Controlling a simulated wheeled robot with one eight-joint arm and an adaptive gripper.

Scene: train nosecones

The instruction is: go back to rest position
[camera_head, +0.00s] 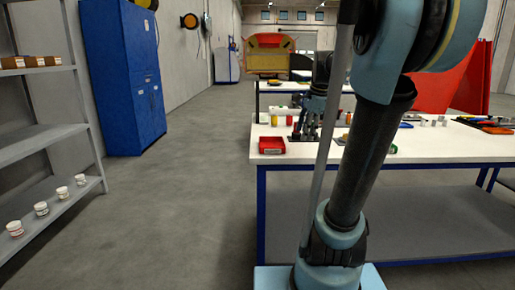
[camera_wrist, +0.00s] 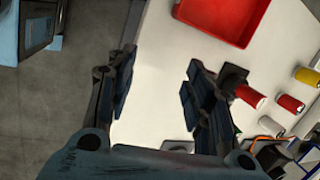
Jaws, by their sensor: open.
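My gripper (camera_wrist: 158,85) is open in the wrist view, with its two dark fingers spread apart and nothing between them but the white table top. In the head view my gripper (camera_head: 306,120) hangs over the left part of the white workbench (camera_head: 430,150), partly hidden by my own arm. A red tray (camera_wrist: 222,18) lies on the bench just beyond the fingers, apart from them. The same red tray shows in the head view (camera_head: 271,146) at the bench's left end.
Red and yellow cylinders (camera_wrist: 289,103) stand right of the right finger. Tools (camera_head: 494,127) lie on the bench's right side. A grey shelf (camera_head: 45,138) with white jars and a blue cabinet (camera_head: 122,75) stand at left. The floor (camera_head: 190,190) between shelf and bench is clear.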

